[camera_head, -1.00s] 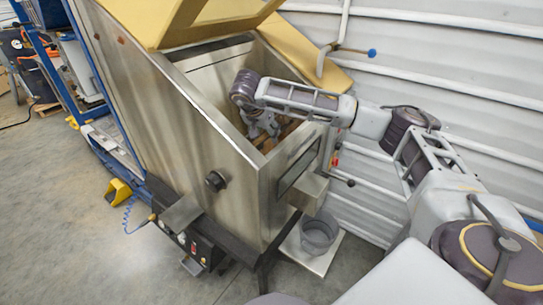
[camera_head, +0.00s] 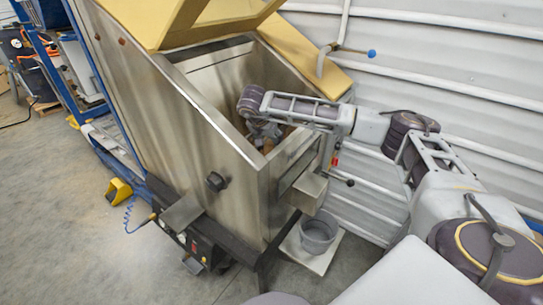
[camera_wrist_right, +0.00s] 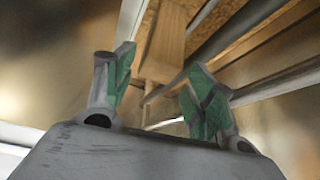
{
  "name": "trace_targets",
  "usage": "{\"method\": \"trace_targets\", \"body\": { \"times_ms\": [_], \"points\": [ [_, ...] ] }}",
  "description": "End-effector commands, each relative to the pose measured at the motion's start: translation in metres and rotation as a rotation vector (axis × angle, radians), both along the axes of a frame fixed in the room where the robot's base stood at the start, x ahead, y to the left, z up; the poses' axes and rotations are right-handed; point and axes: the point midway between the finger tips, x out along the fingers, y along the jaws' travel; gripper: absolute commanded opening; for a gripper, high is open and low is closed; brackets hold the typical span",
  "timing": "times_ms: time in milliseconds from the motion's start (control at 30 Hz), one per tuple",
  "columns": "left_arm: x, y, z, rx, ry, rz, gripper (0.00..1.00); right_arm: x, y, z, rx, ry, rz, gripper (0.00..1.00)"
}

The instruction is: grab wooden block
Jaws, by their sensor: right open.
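My right arm reaches over the wall of the metal hopper (camera_head: 205,120), and my right gripper (camera_head: 264,136) is down inside it, partly hidden by the wrist and front wall. In the right wrist view, my right gripper (camera_wrist_right: 164,75) is open, its two green-padded fingers spread apart. A light wooden block (camera_wrist_right: 165,45) lies beyond and between the fingertips, its long side running up the picture. I cannot tell whether either finger touches it. My left gripper is out of view.
The hopper's steel walls surround the gripper closely. Its yellow lid (camera_head: 190,22) stands raised at the back. A grey bucket (camera_head: 318,234) stands on a pale plate below the hopper's right side. A corrugated wall (camera_head: 450,70) is behind the arm.

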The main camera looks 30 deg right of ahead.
Motion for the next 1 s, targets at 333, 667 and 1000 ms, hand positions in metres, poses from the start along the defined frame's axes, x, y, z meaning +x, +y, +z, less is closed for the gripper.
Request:
{"method": "trace_targets", "body": {
  "times_ms": [333, 667, 1000],
  "points": [
    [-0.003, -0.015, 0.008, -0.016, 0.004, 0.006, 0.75, 0.009, -0.015, -0.028, 0.0, 0.002, -0.001, 0.55],
    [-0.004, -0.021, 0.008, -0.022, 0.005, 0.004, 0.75, 0.009, -0.016, -0.03, 0.0, 0.001, 0.0, 0.55],
    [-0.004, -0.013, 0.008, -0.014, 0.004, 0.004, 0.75, 0.009, -0.016, -0.03, 0.0, 0.001, 0.0, 0.35]
  ]
}}
